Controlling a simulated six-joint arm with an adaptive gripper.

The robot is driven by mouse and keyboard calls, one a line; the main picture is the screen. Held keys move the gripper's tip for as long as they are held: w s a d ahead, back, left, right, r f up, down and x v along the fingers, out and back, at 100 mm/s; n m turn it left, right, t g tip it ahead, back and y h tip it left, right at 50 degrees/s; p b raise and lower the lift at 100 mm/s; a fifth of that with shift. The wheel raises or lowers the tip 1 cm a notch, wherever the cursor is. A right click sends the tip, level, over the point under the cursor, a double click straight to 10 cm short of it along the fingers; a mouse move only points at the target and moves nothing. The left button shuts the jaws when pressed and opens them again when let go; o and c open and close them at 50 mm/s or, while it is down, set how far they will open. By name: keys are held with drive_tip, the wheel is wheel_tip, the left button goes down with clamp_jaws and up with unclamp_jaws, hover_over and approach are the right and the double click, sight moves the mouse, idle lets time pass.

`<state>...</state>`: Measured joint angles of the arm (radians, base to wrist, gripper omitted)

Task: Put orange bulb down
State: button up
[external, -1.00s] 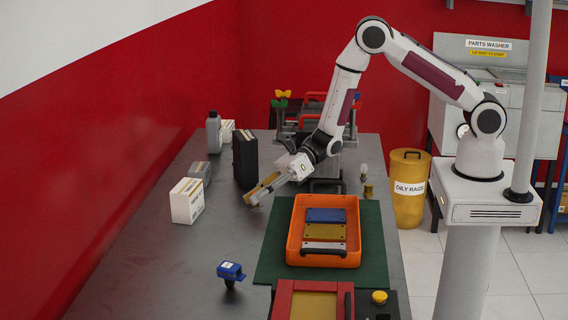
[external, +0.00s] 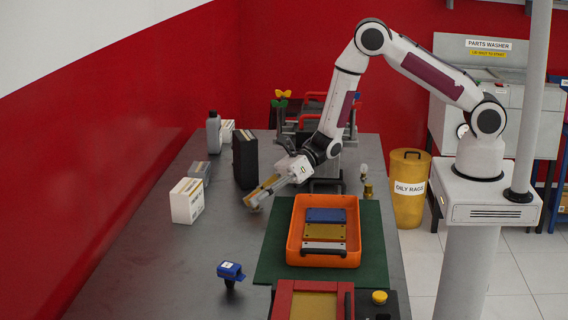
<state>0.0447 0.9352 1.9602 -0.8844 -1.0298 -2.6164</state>
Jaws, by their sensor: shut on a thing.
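My gripper (external: 260,194) is low over the grey table, left of the orange tray and right of the white box. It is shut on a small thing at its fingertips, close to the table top. The fingers mostly hide that thing, so I cannot make out its colour or shape, or whether it touches the table. No orange bulb shows clearly elsewhere in the view. A small clear bulb on a brass-coloured base (external: 365,183) stands at the table's right side.
The orange tray (external: 294,240) holds blue, yellow and silver plates on a green mat (external: 374,240). White box (external: 187,201), black case (external: 245,160), grey bottle (external: 214,133) and blue-topped tool (external: 231,271) stand around.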

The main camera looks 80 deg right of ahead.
drive_tip(key=shift+f, duration=0.25)
drive_tip(key=o, duration=0.9)
drive_tip(key=shift+d, duration=0.1)
drive_tip(key=shift+s+d+r, duration=0.2)
drive_tip(key=shift+s+d, duration=0.1)
drive_tip(key=shift+s, duration=0.05)
drive_tip(key=shift+v, duration=0.9)
wheel_tip(320, 180, up, 4)
drive_tip(key=shift+r, duration=1.5)
drive_tip(key=shift+r, duration=0.1)
